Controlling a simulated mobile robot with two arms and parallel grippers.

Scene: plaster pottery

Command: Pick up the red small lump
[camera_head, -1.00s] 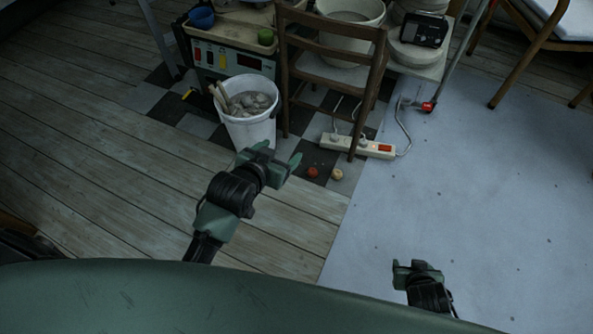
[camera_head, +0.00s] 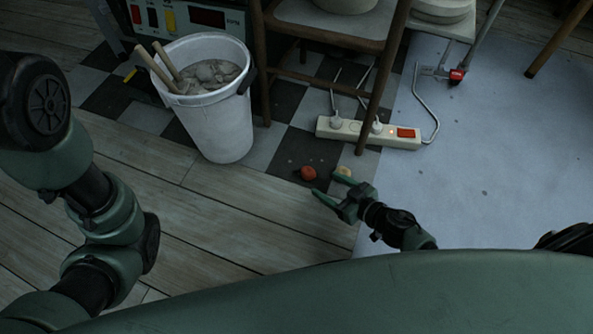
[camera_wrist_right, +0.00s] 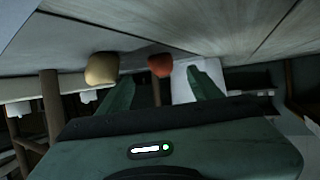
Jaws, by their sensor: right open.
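The red small lump (camera_head: 308,173) lies on a dark floor tile in the head view, between the white bucket and my right gripper. In the right wrist view the red lump (camera_wrist_right: 160,65) shows beyond the fingertips, in line with the gap between the fingers. My right gripper (camera_head: 326,182) is open and empty, its fingers pointing toward the red lump, close to it. It also shows in the right wrist view (camera_wrist_right: 160,75). My left arm is at the left of the head view, but its gripper does not show.
A yellowish lump (camera_head: 344,172) lies just right of the red one, beside a right gripper finger. A white bucket (camera_head: 217,125) with sticks and grey lumps stands behind left. A power strip (camera_head: 352,131) and a wooden chair leg (camera_head: 384,85) are behind the lumps.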

